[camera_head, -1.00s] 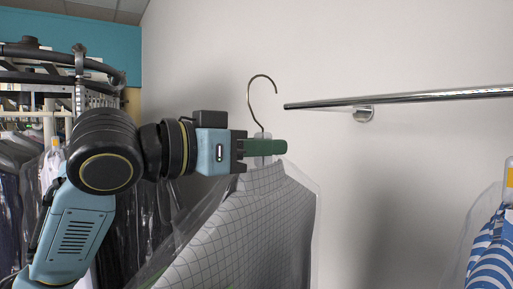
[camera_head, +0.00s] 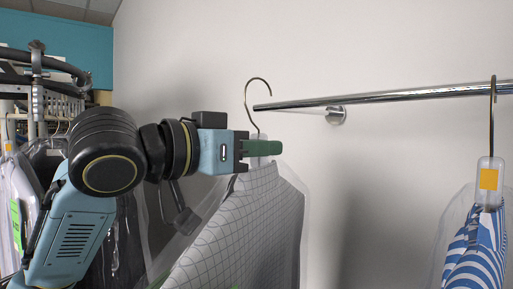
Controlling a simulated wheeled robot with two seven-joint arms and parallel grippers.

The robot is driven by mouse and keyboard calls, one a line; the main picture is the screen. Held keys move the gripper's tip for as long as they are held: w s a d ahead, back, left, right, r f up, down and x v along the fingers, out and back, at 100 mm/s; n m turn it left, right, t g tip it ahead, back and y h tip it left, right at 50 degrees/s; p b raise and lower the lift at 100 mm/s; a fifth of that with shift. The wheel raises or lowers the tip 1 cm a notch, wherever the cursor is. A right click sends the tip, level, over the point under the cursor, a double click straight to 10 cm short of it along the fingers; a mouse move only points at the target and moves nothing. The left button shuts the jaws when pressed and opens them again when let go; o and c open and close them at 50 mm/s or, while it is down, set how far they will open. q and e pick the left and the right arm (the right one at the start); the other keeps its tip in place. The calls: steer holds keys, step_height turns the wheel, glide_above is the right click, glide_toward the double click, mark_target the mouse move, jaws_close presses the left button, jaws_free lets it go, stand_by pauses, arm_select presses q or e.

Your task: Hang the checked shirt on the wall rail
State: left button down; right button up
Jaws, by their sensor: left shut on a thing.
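The checked shirt (camera_head: 245,230), white-grey with a thin dark grid and in a clear cover, hangs upright from its hanger. My left gripper (camera_head: 262,148) is shut on the hanger's neck, just below the wire hook (camera_head: 247,97). The hook stands upright, its opening facing right. The wall rail (camera_head: 390,97) is a chrome bar running from the picture's middle to the right edge. In the picture, the rail's free left end lies within the hook's opening, below its top curve. I cannot tell whether they touch. My right gripper is not in view.
A rack of covered garments (camera_head: 22,200) stands at the left.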

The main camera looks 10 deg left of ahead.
arm_select(q)
steer(key=shift+r, duration=0.1)
steer(key=shift+w+d+r+p, duration=0.25)
steer(key=shift+w+d+p, duration=0.3)
steer(key=shift+w+p, duration=0.2)
steer(key=shift+w+d+r+p, duration=0.2)
steer(key=shift+w+d+p, duration=0.35)
steer(key=shift+w, duration=0.2)
steer(key=shift+w, duration=0.1)
steer(key=shift+p+x, duration=1.2)
steer(key=shift+x, duration=1.25)
steer(key=shift+f+b, duration=0.8)
steer(key=shift+f, duration=0.5)
steer(key=c, duration=1.2)
jaws_free()
steer(key=shift+f, duration=0.1)
